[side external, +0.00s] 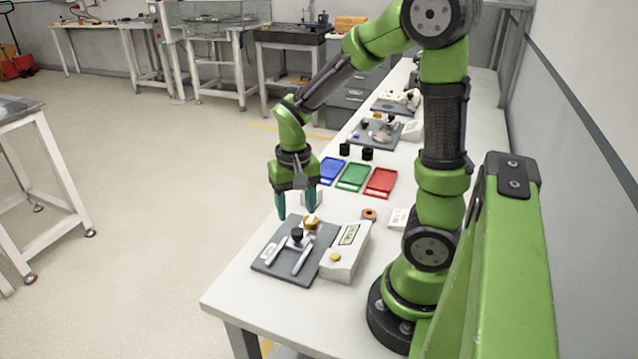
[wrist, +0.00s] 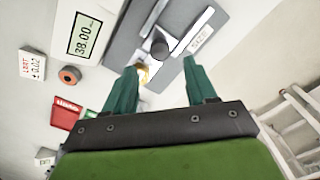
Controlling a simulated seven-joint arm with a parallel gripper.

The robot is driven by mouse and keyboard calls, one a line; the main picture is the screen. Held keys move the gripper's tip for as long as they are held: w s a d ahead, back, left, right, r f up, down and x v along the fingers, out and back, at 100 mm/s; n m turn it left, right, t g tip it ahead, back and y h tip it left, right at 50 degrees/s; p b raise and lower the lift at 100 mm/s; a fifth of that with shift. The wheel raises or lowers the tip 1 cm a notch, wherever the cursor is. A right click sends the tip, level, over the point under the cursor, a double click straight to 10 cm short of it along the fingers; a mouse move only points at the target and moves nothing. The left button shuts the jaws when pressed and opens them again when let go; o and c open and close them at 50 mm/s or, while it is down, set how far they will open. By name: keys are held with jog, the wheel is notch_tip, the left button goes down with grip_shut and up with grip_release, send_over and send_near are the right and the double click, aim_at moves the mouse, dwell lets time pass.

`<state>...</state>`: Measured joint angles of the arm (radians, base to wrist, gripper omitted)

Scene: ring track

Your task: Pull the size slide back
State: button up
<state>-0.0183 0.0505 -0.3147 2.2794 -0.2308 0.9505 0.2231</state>
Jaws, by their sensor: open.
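The size slide's black knob (side external: 297,234) stands on a grey base plate (side external: 268,262) between two pale rails. In the wrist view the knob (wrist: 159,48) lies just beyond and between my fingertips, apart from them. A gold ring-like piece (side external: 311,223) sits at the far end of the plate, and it shows partly behind my left finger in the wrist view (wrist: 143,72). My gripper (side external: 297,213) is open and empty, pointing down above the far end of the plate. The white readout box (side external: 346,252) beside the plate reads 38.00 in the wrist view (wrist: 86,36).
An orange ring (side external: 369,214) and a white limit card (side external: 399,218) lie right of the plate. Blue (side external: 332,171), green (side external: 353,177) and red (side external: 381,183) trays stand farther back. The table's left edge is close to the plate. The near table corner is clear.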

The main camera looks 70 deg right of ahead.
aim_at(297, 231)
notch_tip(297, 231, down, 6)
jog(key=shift+r, duration=0.1)
jog(key=shift+c, duration=0.4)
grip_shut()
